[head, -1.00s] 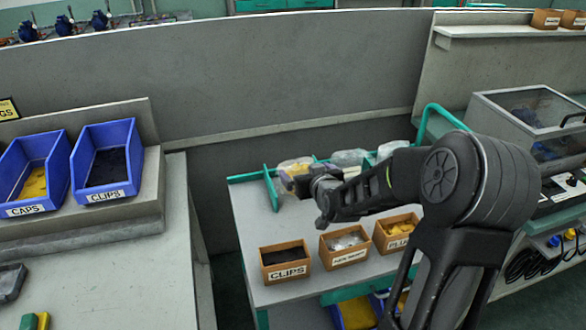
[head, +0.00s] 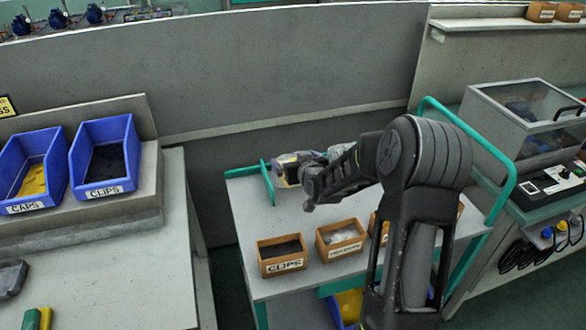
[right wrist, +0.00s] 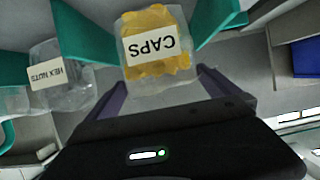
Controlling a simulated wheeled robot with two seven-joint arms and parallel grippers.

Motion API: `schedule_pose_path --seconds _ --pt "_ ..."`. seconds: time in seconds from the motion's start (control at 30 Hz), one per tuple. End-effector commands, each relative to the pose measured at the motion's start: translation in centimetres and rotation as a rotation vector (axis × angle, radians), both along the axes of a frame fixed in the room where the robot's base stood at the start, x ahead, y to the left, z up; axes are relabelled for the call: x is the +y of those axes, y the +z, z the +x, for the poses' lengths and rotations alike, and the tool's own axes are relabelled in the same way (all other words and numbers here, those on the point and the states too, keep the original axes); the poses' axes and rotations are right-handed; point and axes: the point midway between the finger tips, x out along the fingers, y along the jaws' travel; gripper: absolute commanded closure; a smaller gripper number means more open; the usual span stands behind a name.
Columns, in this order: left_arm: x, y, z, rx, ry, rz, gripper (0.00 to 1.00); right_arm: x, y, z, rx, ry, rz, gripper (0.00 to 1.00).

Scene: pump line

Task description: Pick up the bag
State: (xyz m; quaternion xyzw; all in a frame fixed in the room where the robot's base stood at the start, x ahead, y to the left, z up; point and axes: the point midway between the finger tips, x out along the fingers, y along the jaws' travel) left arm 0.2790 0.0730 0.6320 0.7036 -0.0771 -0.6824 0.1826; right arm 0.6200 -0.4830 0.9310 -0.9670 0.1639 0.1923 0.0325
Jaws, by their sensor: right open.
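My left gripper is not in view.
The grey cart top (head: 240,215) carries a CLIPS box (head: 282,256) and other small brown boxes near its front edge. A green divider (head: 268,184) stands at the cart's left. Blue CAPS (head: 30,172) and CLIPS (head: 104,160) bins sit on the left bench.

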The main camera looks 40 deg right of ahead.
Motion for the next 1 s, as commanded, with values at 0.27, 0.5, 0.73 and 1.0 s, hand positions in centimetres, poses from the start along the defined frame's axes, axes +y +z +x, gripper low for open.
schedule_pose_path --seconds 0.27,0.5,0.73,1.0 --pt "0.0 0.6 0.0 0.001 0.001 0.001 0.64 -0.2 -0.2 0.8 0.001 0.0 0.0 0.0" --pt "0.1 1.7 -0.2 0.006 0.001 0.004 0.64 -1.2 -1.4 3.7 0.001 0.0 0.001 0.0" --pt "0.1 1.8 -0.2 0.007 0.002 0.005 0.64 -1.5 -1.9 4.6 0.0 0.0 0.001 0.0" --pt "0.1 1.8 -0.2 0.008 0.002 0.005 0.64 -1.5 -1.9 4.5 0.0 0.0 0.001 0.0"
